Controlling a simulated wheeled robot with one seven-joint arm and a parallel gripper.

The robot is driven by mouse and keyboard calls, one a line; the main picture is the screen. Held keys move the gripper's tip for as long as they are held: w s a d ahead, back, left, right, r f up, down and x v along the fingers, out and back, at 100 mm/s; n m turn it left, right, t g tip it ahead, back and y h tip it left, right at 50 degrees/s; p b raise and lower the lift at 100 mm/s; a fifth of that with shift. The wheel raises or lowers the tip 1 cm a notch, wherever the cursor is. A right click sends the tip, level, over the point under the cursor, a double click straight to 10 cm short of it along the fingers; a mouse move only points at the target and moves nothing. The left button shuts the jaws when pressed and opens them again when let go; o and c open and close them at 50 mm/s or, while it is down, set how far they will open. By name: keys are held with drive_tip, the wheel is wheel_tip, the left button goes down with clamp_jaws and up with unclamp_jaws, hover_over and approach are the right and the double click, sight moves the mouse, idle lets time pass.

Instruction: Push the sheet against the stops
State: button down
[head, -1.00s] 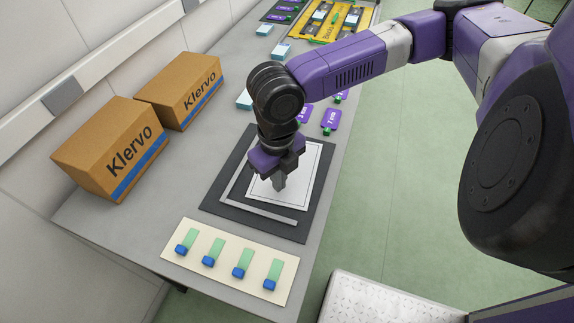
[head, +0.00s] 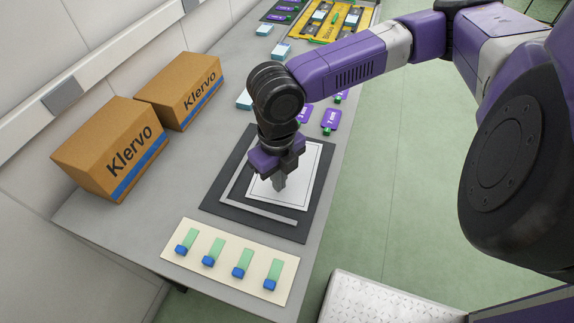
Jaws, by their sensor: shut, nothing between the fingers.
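The white sheet (head: 298,190) with a thin dark border line lies on a dark grey mat (head: 272,228) on the bench. Grey stops (head: 258,212) form an L along the sheet's left and near sides. A narrow dark gap shows between the sheet's near edge and the near stop. My gripper (head: 279,186) is shut and empty, pointing down over the sheet's left part. Whether its tips touch the sheet I cannot tell. My gripper and wrist hide the sheet's far left part and some of the left stop.
Two Klervo boxes (head: 112,150) stand at the left by the wall. A cream board (head: 230,262) with several blue-and-green pieces lies nearest. Purple cards (head: 331,119), light blue boxes (head: 244,100) and a yellow tray (head: 326,40) lie farther back. The bench's right edge runs close beside the mat.

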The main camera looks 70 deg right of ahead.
sight(257, 199)
drive_tip(key=shift+f+b, duration=0.5)
drive_tip(key=shift+f, duration=0.35)
drive_tip(key=shift+w+a, duration=0.1)
drive_tip(key=shift+w+a, duration=0.2)
drive_tip(key=shift+w, duration=0.1)
drive_tip(key=shift+w+a, duration=0.2)
drive_tip(key=shift+w, duration=0.05)
drive_tip(key=shift+w+a, duration=0.25)
drive_tip(key=shift+w+a+f, duration=0.1)
drive_tip(key=shift+w+a, duration=0.35)
drive_tip(key=shift+w, duration=0.05)
drive_tip(key=shift+w+a, duration=0.25)
drive_tip(key=shift+w+a+f, duration=0.15)
drive_tip(key=shift+w+a, duration=0.25)
drive_tip(key=shift+a, duration=0.05)
idle(0.5)
drive_tip(key=shift+p, duration=0.3)
